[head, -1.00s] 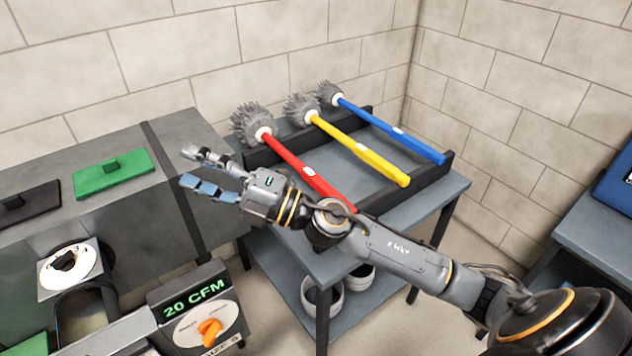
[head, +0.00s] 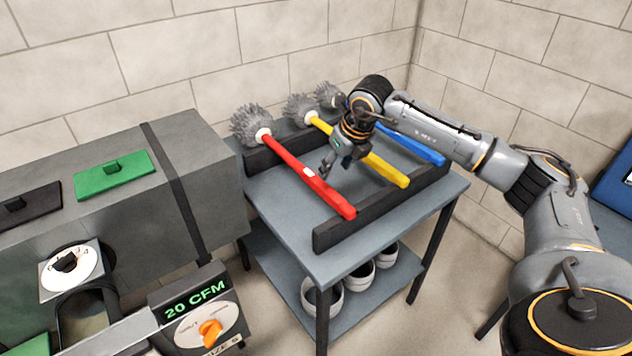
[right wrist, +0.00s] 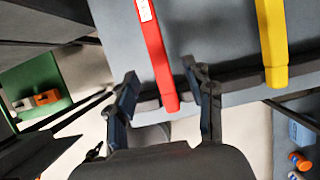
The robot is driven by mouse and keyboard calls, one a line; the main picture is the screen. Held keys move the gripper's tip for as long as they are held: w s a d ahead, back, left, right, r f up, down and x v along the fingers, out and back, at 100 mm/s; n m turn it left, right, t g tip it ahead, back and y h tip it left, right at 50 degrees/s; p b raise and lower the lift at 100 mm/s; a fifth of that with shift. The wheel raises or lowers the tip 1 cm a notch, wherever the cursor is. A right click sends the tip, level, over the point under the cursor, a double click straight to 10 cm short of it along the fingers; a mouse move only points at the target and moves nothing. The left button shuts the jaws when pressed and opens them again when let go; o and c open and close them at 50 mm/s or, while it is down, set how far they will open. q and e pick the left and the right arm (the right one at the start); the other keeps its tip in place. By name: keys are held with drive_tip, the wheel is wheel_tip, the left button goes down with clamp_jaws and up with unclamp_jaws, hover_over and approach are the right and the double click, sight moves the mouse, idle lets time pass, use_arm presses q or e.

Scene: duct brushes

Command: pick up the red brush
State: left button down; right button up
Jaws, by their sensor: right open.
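The red brush (head: 306,173) lies across the dark rack on the table, its grey bristle head (head: 252,124) at the far left and its handle end toward the front. My right gripper (head: 338,168) is open and empty, pointing down above the rack, just right of the red handle and near the yellow brush. In the right wrist view the red handle (right wrist: 155,55) reaches down between the two open fingers (right wrist: 160,105), and I see no contact. My left gripper is not in view.
The yellow brush (head: 390,173) and blue brush (head: 425,151) lie parallel to the right on the same rack (head: 330,234). White pots (head: 322,297) stand on the lower shelf. A grey duct (head: 190,165) with a green cover (head: 115,176) stands at left.

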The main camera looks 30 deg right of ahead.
sight(326, 187)
drive_tip(key=x, duration=0.3)
drive_tip(key=shift+w+f, duration=0.1)
drive_tip(key=shift+f, duration=0.1)
drive_tip(key=x, duration=0.1)
drive_tip(key=p+x, duration=0.1)
drive_tip(key=x, duration=0.2)
drive_tip(key=shift+a+f+p, duration=0.3)
drive_tip(key=shift+f+p, duration=0.05)
drive_tip(key=shift+f, duration=0.05)
drive_tip(key=shift+w+f, duration=0.1)
drive_tip(key=shift+f, duration=0.25)
drive_tip(key=shift+f+b, duration=0.2)
drive_tip(key=shift+b, duration=0.1)
clamp_jaws()
